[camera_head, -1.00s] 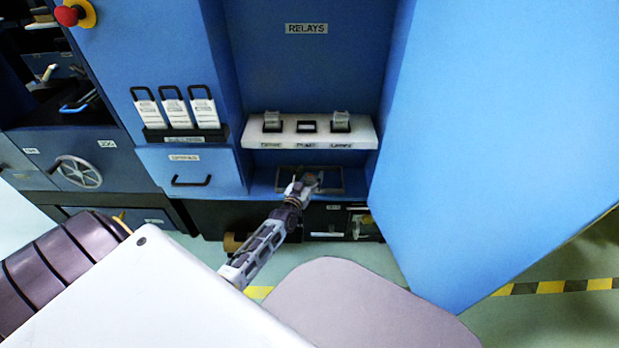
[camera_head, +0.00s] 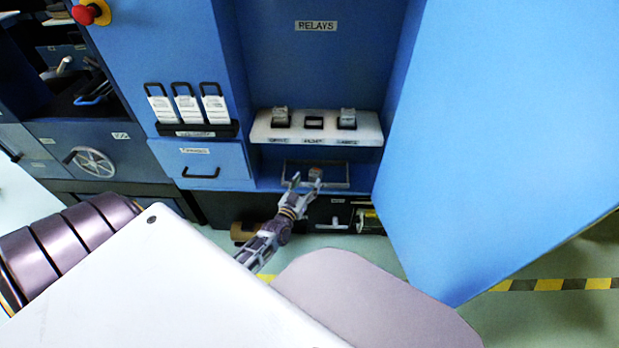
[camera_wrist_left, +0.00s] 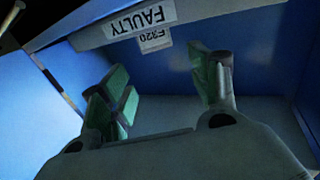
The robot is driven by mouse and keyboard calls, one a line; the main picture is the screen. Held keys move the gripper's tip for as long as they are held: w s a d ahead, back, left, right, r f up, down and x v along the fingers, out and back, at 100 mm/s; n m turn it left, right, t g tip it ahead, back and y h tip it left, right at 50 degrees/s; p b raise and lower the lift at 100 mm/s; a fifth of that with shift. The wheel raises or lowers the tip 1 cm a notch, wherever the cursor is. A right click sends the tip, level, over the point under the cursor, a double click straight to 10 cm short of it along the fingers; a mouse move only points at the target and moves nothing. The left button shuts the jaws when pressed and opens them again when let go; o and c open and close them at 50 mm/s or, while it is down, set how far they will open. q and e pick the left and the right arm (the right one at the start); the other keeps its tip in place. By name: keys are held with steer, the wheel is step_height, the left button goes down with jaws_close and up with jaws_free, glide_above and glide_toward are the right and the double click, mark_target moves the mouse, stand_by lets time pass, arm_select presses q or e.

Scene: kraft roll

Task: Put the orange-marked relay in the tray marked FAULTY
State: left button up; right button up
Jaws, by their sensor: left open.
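The FAULTY tray (camera_head: 346,172) is a shallow dark-rimmed tray on the floor of the blue cabinet, under the white relay shelf. Its FAULTY label (camera_wrist_left: 141,20) reads clearly in the left wrist view. My left gripper (camera_head: 306,181) is open at the tray's near side, its fingers spread; its green pads also show in the left wrist view (camera_wrist_left: 168,90). A small grey block with a reddish-orange top (camera_head: 316,172) shows by the right fingertip, over the tray; it looks like the orange-marked relay. Whether it touches the tray floor or finger is unclear. My right gripper is out of view.
The white shelf (camera_head: 268,132) bears a grey relay (camera_head: 281,116) at left, another (camera_head: 347,117) at right, and an empty middle socket (camera_head: 314,123). The open blue door (camera_head: 500,140) stands close on the right. A drawer (camera_head: 205,170) is at the left.

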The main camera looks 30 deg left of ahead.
arm_select(q)
steer(key=shift+s+d+p, duration=0.15)
steer(key=shift+s+p, duration=0.1)
steer(key=shift+s, duration=0.65)
steer(key=shift+s+d+p, duration=0.15)
steer(key=shift+s+p, duration=0.05)
steer(key=shift+s, duration=0.65)
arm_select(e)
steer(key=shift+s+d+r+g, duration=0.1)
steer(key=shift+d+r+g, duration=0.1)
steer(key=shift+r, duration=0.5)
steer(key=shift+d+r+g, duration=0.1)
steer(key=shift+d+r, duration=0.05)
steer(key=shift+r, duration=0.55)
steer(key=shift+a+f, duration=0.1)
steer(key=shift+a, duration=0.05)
arm_select(q)
steer(key=shift+d, duration=0.1)
